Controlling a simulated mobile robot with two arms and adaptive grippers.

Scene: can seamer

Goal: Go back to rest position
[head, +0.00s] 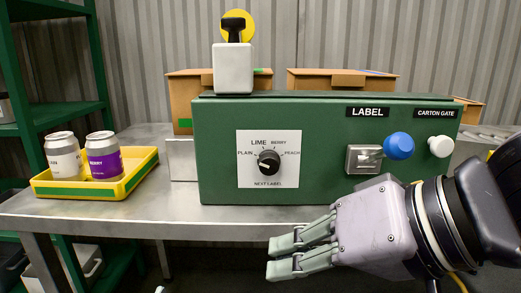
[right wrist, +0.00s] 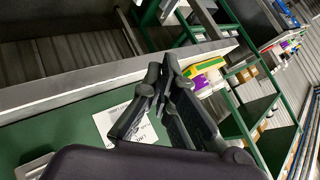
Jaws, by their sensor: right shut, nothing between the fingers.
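My right gripper (head: 272,257) comes in from the right in the head view, in front of the green machine (head: 325,125) and below its lower edge. Its two fingers point left and are shut with nothing between them. In the right wrist view the fingers (right wrist: 168,75) also show closed together, with the green panel and its white label plate (right wrist: 120,125) beyond. My left gripper does not show in either view.
The steel table (head: 130,210) carries a yellow tray (head: 110,187) with two cans, one marked BERRY. The panel has a label dial (head: 268,162), a blue knob (head: 399,146) near my right wrist and a white knob (head: 440,146). Cardboard boxes (head: 340,79) stand behind.

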